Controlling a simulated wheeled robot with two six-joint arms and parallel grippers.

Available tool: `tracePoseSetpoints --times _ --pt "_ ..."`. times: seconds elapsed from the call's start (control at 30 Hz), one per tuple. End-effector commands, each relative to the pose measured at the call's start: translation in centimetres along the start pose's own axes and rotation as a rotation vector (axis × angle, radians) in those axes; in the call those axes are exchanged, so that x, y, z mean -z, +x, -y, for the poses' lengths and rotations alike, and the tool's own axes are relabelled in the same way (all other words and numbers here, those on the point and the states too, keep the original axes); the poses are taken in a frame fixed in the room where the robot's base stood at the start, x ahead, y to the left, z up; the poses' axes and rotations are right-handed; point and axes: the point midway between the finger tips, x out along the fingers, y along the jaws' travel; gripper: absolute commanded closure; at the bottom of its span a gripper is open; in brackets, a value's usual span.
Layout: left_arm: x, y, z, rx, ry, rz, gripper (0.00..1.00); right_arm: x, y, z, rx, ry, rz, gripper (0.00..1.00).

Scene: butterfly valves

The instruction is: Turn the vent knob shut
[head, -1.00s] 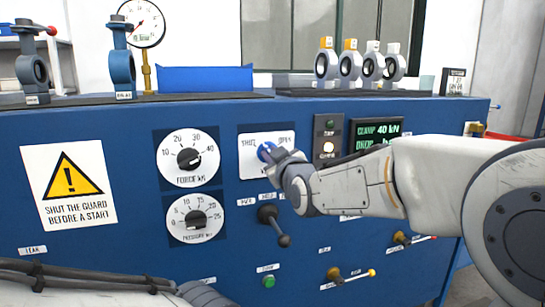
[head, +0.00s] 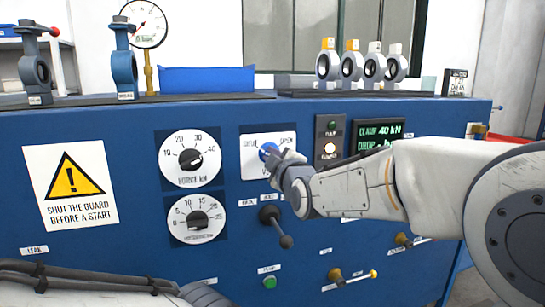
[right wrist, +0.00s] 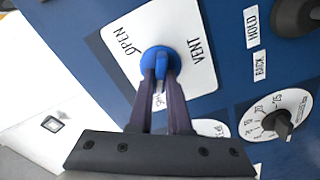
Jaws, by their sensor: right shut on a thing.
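The vent knob (head: 268,151) is a round blue knob on a white plate (head: 252,143) marked SHUT on the left and OPEN on the right. My right gripper (head: 275,156) is at the knob and partly covers it. In the right wrist view, the two dark fingers (right wrist: 160,77) are shut on the raised grip of the blue knob (right wrist: 158,56). The word SHUT is partly hidden behind the fingers there; OPEN and VENT show clear. The knob's exact angle is hard to tell. My left gripper is not in view; only part of my left arm shows.
Force (head: 190,157) and pressure (head: 197,219) dials sit left of the plate. A black lever (head: 275,226) hangs just below it. A lit button (head: 330,148) and a display (head: 378,134) are to the right, close to my right arm. Several valves stand on top.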

Motion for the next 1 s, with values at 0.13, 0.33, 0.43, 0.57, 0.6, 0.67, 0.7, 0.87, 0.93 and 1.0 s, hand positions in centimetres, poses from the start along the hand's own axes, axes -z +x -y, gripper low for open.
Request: tracePoseSetpoints --times 0.13,0.33,0.43,0.57,0.6,0.67,0.7,0.87,0.93,1.0 --pt "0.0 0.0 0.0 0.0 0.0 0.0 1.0 -0.1 0.0 0.1 0.003 -0.01 0.002 1.0" --pt "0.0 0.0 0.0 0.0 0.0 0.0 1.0 -0.1 0.0 0.2 0.004 -0.01 0.002 1.0" --pt "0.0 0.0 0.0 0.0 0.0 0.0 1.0 -0.1 0.0 0.2 0.004 -0.01 0.002 0.76" --pt "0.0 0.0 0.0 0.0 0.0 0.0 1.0 -0.1 0.0 0.1 0.003 -0.009 0.002 0.54" --pt "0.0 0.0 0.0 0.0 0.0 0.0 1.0 -0.1 0.0 0.1 0.003 -0.008 0.001 0.54" --pt "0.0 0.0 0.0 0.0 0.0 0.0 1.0 -0.1 0.0 0.1 0.002 -0.008 0.001 0.54" --pt "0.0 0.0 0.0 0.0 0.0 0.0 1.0 -0.1 0.0 0.1 0.002 -0.008 0.001 0.54" --pt "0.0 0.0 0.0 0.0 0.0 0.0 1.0 0.0 -0.3 0.0 0.001 -0.008 0.0 0.54" --pt "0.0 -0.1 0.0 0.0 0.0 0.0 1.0 0.0 -1.0 0.0 0.001 -0.007 0.0 0.54" --pt "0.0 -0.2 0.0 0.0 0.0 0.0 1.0 0.1 -2.0 -0.1 0.0 -0.008 0.0 0.54"
